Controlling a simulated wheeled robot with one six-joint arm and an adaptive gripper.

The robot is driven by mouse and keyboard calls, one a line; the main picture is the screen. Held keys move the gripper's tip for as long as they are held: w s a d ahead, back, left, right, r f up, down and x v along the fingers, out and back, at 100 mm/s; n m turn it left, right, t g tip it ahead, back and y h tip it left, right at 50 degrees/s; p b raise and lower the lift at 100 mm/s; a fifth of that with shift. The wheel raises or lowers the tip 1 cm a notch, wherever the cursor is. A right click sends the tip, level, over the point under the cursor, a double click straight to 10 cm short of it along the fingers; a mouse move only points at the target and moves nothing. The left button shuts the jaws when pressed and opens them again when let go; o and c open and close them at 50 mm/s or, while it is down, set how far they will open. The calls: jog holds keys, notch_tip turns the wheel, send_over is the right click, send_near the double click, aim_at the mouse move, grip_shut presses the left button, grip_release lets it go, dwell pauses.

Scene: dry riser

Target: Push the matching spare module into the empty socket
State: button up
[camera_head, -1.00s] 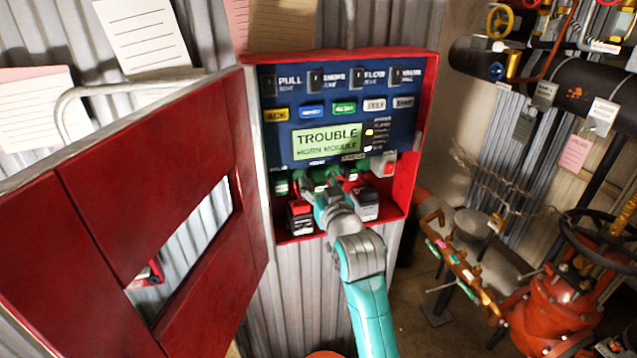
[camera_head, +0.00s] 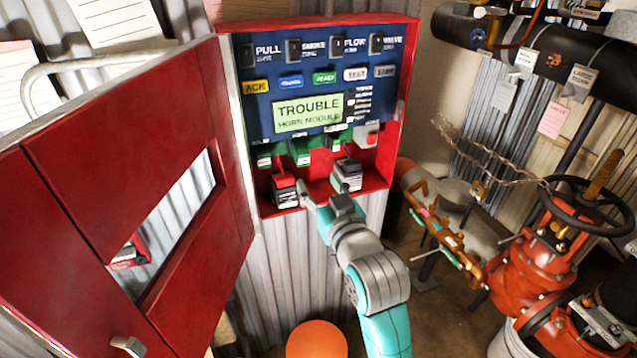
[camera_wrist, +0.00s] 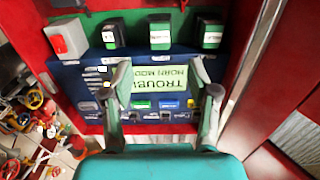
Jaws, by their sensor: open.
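The red cabinet's blue panel (camera_head: 315,80) has a lit display (camera_head: 308,112) reading "TROUBLE HORN MODULE". Below it is a row of modules. My gripper (camera_head: 321,192) is open and empty, low in front of the cabinet. Its spread fingers also show in the wrist view (camera_wrist: 166,85).
The red cabinet door (camera_head: 140,190) stands open on the left. Orange valve pipework (camera_head: 540,245) with a black handwheel (camera_head: 590,205) stands on the right. An orange rounded object (camera_head: 317,340) is below my arm.

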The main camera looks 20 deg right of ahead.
aim_at(304, 154)
jog(key=shift+r, duration=0.1)
jog(key=c, duration=0.4)
jog(key=shift+w+r+n, duration=0.35)
jog(key=shift+r+n, duration=0.25)
grip_shut()
jog(key=shift+w+r, duration=0.1)
jog(key=shift+w, duration=2.95)
